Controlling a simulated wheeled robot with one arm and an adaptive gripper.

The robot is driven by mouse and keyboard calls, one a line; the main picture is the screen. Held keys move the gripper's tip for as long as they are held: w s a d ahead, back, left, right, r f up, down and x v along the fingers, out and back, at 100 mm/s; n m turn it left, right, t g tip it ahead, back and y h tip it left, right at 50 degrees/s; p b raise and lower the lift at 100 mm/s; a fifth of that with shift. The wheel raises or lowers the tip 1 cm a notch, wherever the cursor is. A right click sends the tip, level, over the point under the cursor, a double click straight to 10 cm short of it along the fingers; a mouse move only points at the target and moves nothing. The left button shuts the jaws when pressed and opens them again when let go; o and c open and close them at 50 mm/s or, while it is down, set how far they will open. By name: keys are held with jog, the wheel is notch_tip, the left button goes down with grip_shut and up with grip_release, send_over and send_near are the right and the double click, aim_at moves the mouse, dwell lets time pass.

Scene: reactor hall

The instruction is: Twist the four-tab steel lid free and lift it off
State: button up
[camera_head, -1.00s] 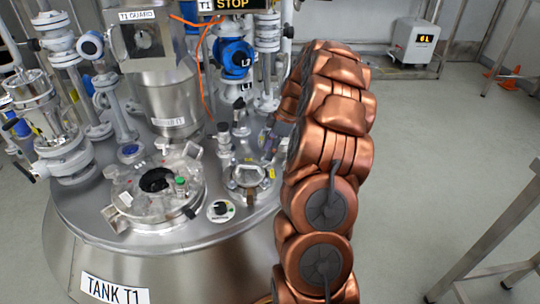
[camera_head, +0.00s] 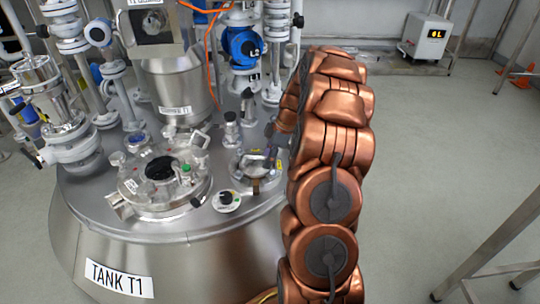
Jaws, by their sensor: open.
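A small round steel fitting (camera_head: 253,164) with short tabs at its rim sits on the tank top, close left of my arm. It looks like the four-tab lid, but at this size I cannot count its tabs or tell whether it is turned. A larger round steel cover (camera_head: 150,205) with clamps and a dark round opening or glass in its middle lies left of it. My copper-coloured arm arches up at the right of the fitting.
The tank, labelled TANK T1 (camera_head: 118,278), carries valves and pipes at the left and back. A steel-legged frame (camera_head: 490,240) stands at the right. A white box with a display (camera_head: 424,40) is at the back; the floor between is clear.

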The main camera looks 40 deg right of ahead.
grip_shut()
dwell(0.4)
jog(key=m+p, duration=0.1)
jog(key=s+a+m+t+p, duration=0.1)
jog(key=m, duration=0.1)
jog(key=shift+a+r+m+h, duration=0.15)
jog(key=shift+m+h, duration=0.15)
jog(key=shift+h, duration=0.1)
jog(key=shift+a+f+m+t, duration=0.1)
jog(key=shift+f+m+t, duration=0.15)
jog(key=shift+m, duration=0.35)
jog(key=shift+r, duration=0.15)
notch_tip(320, 180, up, 8)
jog(key=p, duration=0.2)
jog(key=shift+f, duration=0.25)
